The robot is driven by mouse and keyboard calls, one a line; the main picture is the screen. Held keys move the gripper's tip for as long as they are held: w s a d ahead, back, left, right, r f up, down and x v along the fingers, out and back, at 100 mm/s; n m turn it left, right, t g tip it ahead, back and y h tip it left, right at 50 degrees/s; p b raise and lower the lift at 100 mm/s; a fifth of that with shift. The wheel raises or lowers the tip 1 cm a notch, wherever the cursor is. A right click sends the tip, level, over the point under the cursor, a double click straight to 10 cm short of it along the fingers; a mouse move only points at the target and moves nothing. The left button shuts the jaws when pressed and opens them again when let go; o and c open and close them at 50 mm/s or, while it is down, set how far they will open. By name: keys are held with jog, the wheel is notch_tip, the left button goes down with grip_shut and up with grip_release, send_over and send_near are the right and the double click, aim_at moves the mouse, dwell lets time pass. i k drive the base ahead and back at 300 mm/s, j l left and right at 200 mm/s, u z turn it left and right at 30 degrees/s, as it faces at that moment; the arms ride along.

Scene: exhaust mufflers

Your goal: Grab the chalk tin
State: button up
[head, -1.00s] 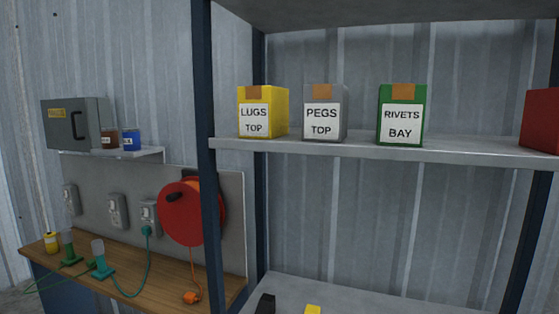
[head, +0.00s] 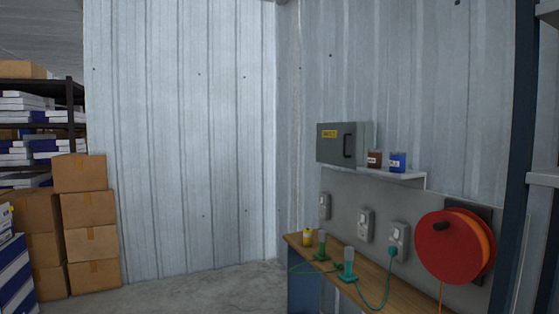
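Two small labelled tins stand on a small wall shelf (head: 400,175) at the right in the head view: a brown-red tin (head: 375,160) and a blue tin (head: 398,162). Their labels are too small to read, so I cannot tell whether either is the chalk tin. My gripper is not in view.
A grey cabinet (head: 338,143) sits beside the tins. Sockets (head: 366,225), a red cable reel (head: 447,247) and green-teal plug-like items (head: 347,262) are at the bench. Stacked cardboard boxes (head: 88,210) stand left. The concrete floor (head: 205,288) between is clear.

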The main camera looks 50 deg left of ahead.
aim_at(375, 156)
jog(key=u, duration=1.15)
jog(key=z, duration=0.6)
jog(key=i+j+z, duration=0.2)
jog(key=z, duration=0.3)
jog(key=i+j+z, duration=0.15)
jog(key=j+z, duration=0.3)
jog(key=i+j+z, duration=0.1)
jog(key=j+z, duration=0.55)
jog(key=j, duration=0.6)
jog(key=j+z, duration=0.15)
jog(key=j, duration=0.65)
jog(key=j+z, duration=0.15)
jog(key=j, duration=0.6)
jog(key=k+j+z, duration=0.2)
jog(key=j, duration=0.55)
jog(key=i+j, duration=0.05)
jog(key=i, duration=0.05)
